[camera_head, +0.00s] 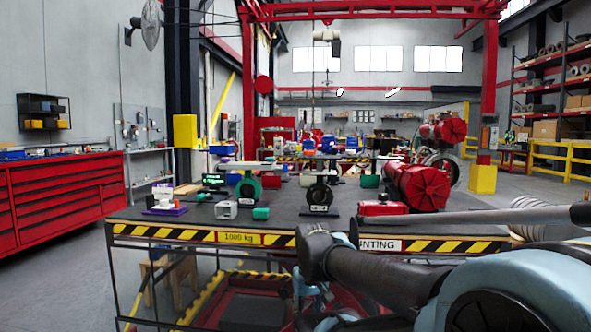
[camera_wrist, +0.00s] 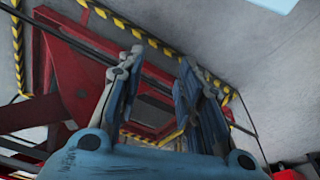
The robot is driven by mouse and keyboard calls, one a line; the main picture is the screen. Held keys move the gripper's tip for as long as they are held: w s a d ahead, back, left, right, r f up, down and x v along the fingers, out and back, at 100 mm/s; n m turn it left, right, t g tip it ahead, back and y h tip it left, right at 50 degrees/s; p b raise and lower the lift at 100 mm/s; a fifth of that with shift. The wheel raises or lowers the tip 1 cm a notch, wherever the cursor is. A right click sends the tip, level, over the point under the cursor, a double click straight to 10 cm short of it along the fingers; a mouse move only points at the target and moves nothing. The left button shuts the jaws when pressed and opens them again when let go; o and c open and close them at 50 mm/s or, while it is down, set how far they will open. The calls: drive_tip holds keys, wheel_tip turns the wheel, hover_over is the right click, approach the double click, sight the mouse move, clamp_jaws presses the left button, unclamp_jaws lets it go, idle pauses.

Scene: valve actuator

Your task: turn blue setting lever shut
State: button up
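I cannot pick out the blue setting lever for certain; it is too small in the head view. On the table stand a green-bodied valve (camera_head: 249,188) with a pale flat handle on top and a black-bodied valve (camera_head: 319,194) with a grey top plate. Small blue parts (camera_head: 327,144) show behind the black valve. My gripper (camera_wrist: 158,82) is open in the wrist view, its two fingers apart with nothing between them. It points toward a red frame with hazard stripes, and no valve or lever shows there.
The workbench (camera_head: 130,212) has a striped front edge. A large red cylindrical actuator (camera_head: 418,187) and a red box (camera_head: 382,208) stand at its right. A purple-based part (camera_head: 165,209) is at the left. My arm crosses the lower right. A red cabinet (camera_head: 65,190) stands left.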

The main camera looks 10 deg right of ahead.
sight(285, 166)
drive_tip(key=shift+d, duration=0.3)
drive_tip(key=shift+o, duration=0.6)
drive_tip(key=w+d+r+m+t+h, duration=0.1)
drive_tip(key=w+d+r+m+h, duration=0.3)
drive_tip(key=w+r, duration=0.6)
drive_tip(key=w+r+m+h, duration=0.2)
drive_tip(key=w+r+h, duration=0.3)
drive_tip(key=w+r, duration=0.55)
drive_tip(key=w+a+r+m+t+h, duration=0.5)
drive_tip(key=w+a+r+m+h, duration=0.2)
drive_tip(key=w+a+r, duration=1)
drive_tip(key=x, duration=0.5)
drive_tip(key=f+x, duration=0.1)
drive_tip(key=x, duration=0.4)
drive_tip(key=s+x, duration=0.1)
drive_tip(key=x, duration=0.4)
drive_tip(key=shift+d+f, duration=0.25)
drive_tip(key=shift+f, duration=0.1)
drive_tip(key=shift+c, duration=0.4)
